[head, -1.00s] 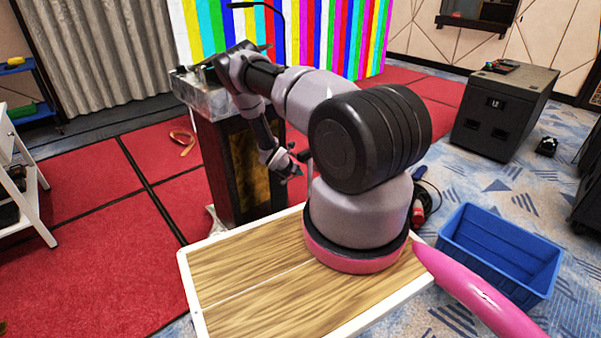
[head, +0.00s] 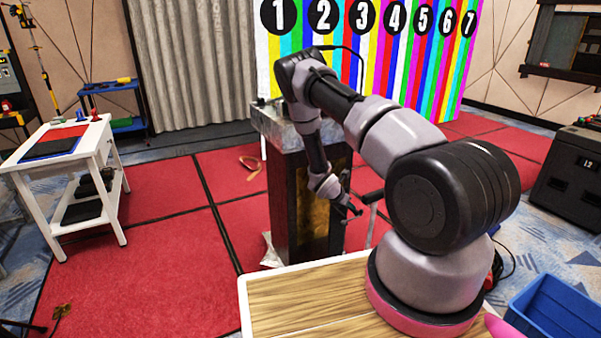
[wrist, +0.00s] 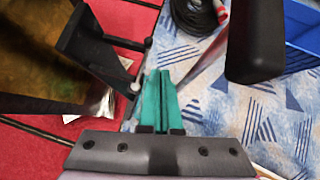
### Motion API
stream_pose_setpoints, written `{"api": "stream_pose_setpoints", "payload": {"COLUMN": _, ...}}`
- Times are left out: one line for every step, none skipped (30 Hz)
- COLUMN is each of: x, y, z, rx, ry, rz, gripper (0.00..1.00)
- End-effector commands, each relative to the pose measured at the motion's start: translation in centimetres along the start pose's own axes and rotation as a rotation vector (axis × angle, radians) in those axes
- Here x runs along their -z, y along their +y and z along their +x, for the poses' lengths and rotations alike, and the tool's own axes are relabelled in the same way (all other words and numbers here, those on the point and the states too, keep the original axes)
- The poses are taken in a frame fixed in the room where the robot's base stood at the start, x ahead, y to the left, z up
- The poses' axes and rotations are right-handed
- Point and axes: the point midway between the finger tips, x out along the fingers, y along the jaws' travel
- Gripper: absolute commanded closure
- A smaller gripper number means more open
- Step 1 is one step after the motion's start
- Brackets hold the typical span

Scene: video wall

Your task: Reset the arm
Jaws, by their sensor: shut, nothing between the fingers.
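My arm reaches up and back from its pink-ringed base, bends at a raised elbow, and its forearm hangs down in front of the dark podium in the head view. My gripper (head: 352,209) is at the forearm's low end, just right of the podium's front as seen there. It is small in that view. In the wrist view, the two teal fingers of my gripper (wrist: 159,76) lie together, pointing away over the floor, with nothing between them.
The podium (head: 287,190) stands close behind the forearm; its dark side also fills the wrist view's left. A blue crate (head: 562,300) is at lower right. A white side table (head: 100,165) stands left, with open red floor between. A black case (head: 575,170) is at right.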

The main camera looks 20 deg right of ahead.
Motion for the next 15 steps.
{"api": "stream_pose_setpoints", "payload": {"x": -0.1, "y": 0.1, "z": -0.1, "rx": 0.0, "ry": 0.0, "rz": 0.005, "gripper": 1.0}}
{"api": "stream_pose_setpoints", "payload": {"x": -0.3, "y": 0.1, "z": -0.3, "rx": 0.0, "ry": -0.001, "rz": 0.013, "gripper": 1.0}}
{"api": "stream_pose_setpoints", "payload": {"x": -0.8, "y": 0.3, "z": -0.7, "rx": 0.0, "ry": -0.003, "rz": 0.032, "gripper": 1.0}}
{"api": "stream_pose_setpoints", "payload": {"x": -1.3, "y": 0.5, "z": -1.1, "rx": -0.001, "ry": -0.005, "rz": 0.054, "gripper": 1.0}}
{"api": "stream_pose_setpoints", "payload": {"x": -2.0, "y": 0.7, "z": -1.7, "rx": 0.001, "ry": -0.006, "rz": 0.083, "gripper": 1.0}}
{"api": "stream_pose_setpoints", "payload": {"x": -3.1, "y": 1.1, "z": -2.7, "rx": 0.002, "ry": -0.009, "rz": 0.133, "gripper": 1.0}}
{"api": "stream_pose_setpoints", "payload": {"x": -4.1, "y": 1.3, "z": -3.6, "rx": 0.003, "ry": -0.01, "rz": 0.177, "gripper": 1.0}}
{"api": "stream_pose_setpoints", "payload": {"x": -5.1, "y": 1.5, "z": -4.7, "rx": 0.006, "ry": -0.011, "rz": 0.227, "gripper": 1.0}}
{"api": "stream_pose_setpoints", "payload": {"x": -6.7, "y": 1.7, "z": -6.2, "rx": 0.009, "ry": -0.012, "rz": 0.301, "gripper": 1.0}}
{"api": "stream_pose_setpoints", "payload": {"x": -7.8, "y": 1.8, "z": -7.4, "rx": 0.014, "ry": -0.012, "rz": 0.36, "gripper": 1.0}}
{"api": "stream_pose_setpoints", "payload": {"x": -9.0, "y": 1.8, "z": -8.7, "rx": 0.017, "ry": -0.012, "rz": 0.421, "gripper": 1.0}}
{"api": "stream_pose_setpoints", "payload": {"x": -10.4, "y": 1.8, "z": -10.3, "rx": 0.023, "ry": -0.008, "rz": 0.498, "gripper": 1.0}}
{"api": "stream_pose_setpoints", "payload": {"x": -11.5, "y": 1.7, "z": -11.6, "rx": 0.028, "ry": -0.005, "rz": 0.557, "gripper": 1.0}}
{"api": "stream_pose_setpoints", "payload": {"x": -12.5, "y": 1.6, "z": -12.8, "rx": 0.034, "ry": -0.001, "rz": 0.616, "gripper": 1.0}}
{"api": "stream_pose_setpoints", "payload": {"x": -13.8, "y": 1.3, "z": -14.5, "rx": 0.041, "ry": 0.005, "rz": 0.692, "gripper": 1.0}}
